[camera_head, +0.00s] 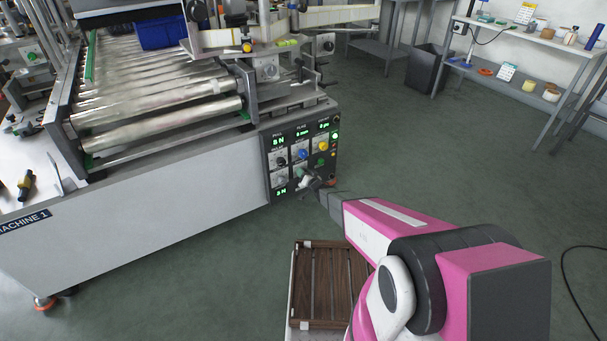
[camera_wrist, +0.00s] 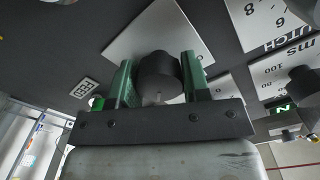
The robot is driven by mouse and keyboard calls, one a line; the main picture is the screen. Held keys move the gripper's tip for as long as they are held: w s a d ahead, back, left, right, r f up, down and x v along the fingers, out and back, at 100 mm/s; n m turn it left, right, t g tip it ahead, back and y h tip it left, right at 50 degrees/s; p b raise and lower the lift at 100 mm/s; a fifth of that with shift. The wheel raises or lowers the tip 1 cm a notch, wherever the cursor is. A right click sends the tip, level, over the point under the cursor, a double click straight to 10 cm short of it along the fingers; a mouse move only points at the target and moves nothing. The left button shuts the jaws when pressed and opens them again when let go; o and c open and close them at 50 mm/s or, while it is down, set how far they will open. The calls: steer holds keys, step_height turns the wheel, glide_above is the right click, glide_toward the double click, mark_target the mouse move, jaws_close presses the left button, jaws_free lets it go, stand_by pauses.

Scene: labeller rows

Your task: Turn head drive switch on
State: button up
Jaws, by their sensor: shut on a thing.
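The control panel (camera_head: 269,157) is on the end of the labelling machine in the head view. My gripper (camera_head: 310,181) is at its lower part and covers some of it. In the wrist view my gripper (camera_wrist: 158,64) has its two green fingers on either side of a black knob (camera_wrist: 158,78), shut on it. The knob sits in front of a white label plate (camera_wrist: 130,45). I cannot read that plate, so I cannot tell whether this knob is the head drive switch, nor its setting.
Yellow (camera_head: 323,146) and blue (camera_head: 302,154) knobs and green displays (camera_head: 281,141) are close above my gripper. Steel rollers (camera_head: 160,118) lie on the machine top. A slatted wooden crate (camera_head: 321,324) is below my arm. The floor to the right is mostly clear.

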stand_by(0.4)
steer(key=o, duration=0.9)
steer(key=shift+o, duration=0.2)
steer(key=shift+s, duration=0.1)
steer(key=v, duration=1)
steer(key=shift+s+d, duration=0.3)
